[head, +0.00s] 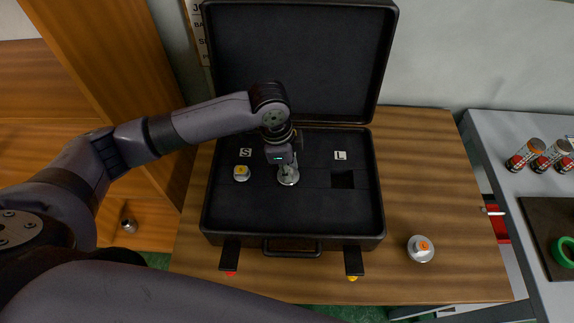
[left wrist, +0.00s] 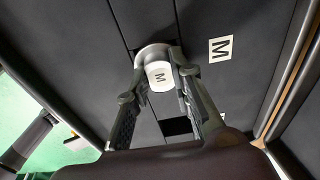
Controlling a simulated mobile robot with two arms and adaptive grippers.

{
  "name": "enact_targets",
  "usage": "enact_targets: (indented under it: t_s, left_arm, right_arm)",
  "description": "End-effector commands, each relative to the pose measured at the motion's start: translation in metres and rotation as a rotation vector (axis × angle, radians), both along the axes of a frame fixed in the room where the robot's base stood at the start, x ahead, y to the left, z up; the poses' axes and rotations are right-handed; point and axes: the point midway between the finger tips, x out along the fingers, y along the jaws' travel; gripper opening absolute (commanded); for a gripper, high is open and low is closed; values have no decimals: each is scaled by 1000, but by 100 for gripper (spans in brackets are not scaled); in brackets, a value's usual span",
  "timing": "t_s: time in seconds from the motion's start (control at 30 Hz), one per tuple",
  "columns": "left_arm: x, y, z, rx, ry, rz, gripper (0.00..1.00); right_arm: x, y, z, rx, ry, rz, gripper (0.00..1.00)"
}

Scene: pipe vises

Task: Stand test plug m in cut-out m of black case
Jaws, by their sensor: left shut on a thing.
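The black case (head: 295,222) lies open on the wooden table, its lid raised at the back. My left gripper (head: 285,165) is over the middle of the case, shut on test plug m (head: 288,178). In the left wrist view the plug (left wrist: 158,76) shows a white top marked M and a grey metal body between the fingers (left wrist: 160,92). It is upright in line with the M label (left wrist: 220,48). Cut-out m is hidden under the plug; I cannot tell how deep the plug sits. My right gripper is not in view.
A plug with a yellow label (head: 241,173) stands by the S label. The cut-out below the L label (head: 341,155) is empty. A plug with an orange label (head: 420,248) stands on the table right of the case. A grey bench (head: 493,150) is farther right.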

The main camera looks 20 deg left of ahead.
Motion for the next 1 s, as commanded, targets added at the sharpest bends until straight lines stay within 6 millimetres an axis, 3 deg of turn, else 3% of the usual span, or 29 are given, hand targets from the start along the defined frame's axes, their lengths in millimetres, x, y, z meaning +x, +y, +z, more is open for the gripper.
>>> enact_targets:
  t_s: [0.33,0.67,0.83,1.0]
  left_arm:
    - [0,0,-1,0,0,0,41]
    - [0,0,2,0,-1,0,41]
    - [0,2,21,-2,-5,-1,41]
    - [-2,7,58,0,-6,-1,41]
  right_arm:
    - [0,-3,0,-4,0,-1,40]
    - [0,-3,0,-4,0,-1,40]
    - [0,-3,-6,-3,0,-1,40]
    - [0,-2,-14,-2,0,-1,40]
